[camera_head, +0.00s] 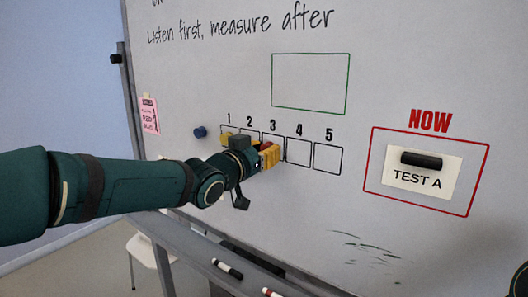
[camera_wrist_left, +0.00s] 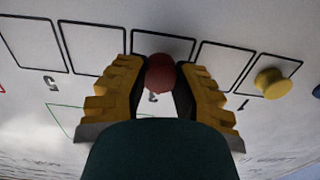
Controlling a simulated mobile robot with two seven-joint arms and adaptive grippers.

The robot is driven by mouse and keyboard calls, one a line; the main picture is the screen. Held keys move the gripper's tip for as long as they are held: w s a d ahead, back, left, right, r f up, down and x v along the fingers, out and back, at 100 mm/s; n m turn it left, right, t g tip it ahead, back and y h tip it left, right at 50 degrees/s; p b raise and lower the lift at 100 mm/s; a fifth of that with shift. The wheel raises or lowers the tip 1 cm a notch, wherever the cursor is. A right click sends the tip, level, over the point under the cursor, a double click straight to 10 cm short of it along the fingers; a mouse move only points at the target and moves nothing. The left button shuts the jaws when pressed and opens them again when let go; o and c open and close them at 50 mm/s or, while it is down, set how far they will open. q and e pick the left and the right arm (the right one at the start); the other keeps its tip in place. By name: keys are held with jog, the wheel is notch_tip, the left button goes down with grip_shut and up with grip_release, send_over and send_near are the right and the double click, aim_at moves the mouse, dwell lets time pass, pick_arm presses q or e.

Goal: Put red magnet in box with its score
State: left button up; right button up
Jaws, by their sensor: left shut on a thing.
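The round red magnet (camera_wrist_left: 160,75) is between the two yellow fingers of my left gripper (camera_wrist_left: 163,82), which is shut on it. In the wrist view, which is upside down, it overlaps the numeral edge of box 3 (camera_wrist_left: 163,44). I cannot tell whether it touches the board. In the head view my left gripper (camera_head: 268,156) covers most of box 3, and only a sliver of red shows. A yellow magnet (camera_wrist_left: 273,83) sits in box 1; it also shows in the head view (camera_head: 226,137). My right gripper is not in view.
A blue magnet (camera_head: 200,132) is left of box 1. Boxes 4 (camera_head: 298,151) and 5 (camera_head: 328,158) are empty. A TEST A card (camera_head: 423,181) under a black magnet (camera_head: 421,159) is in the red frame. Markers (camera_head: 228,269) lie along the board's lower edge.

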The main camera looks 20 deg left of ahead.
pick_arm(q)
jog(key=shift+w+d, duration=0.2)
jog(key=shift+w, duration=0.25)
dwell(0.5)
jog(key=o, duration=1.5)
jog(key=shift+c, duration=0.2)
jog(key=shift+s, duration=0.1)
jog(key=v, duration=0.7)
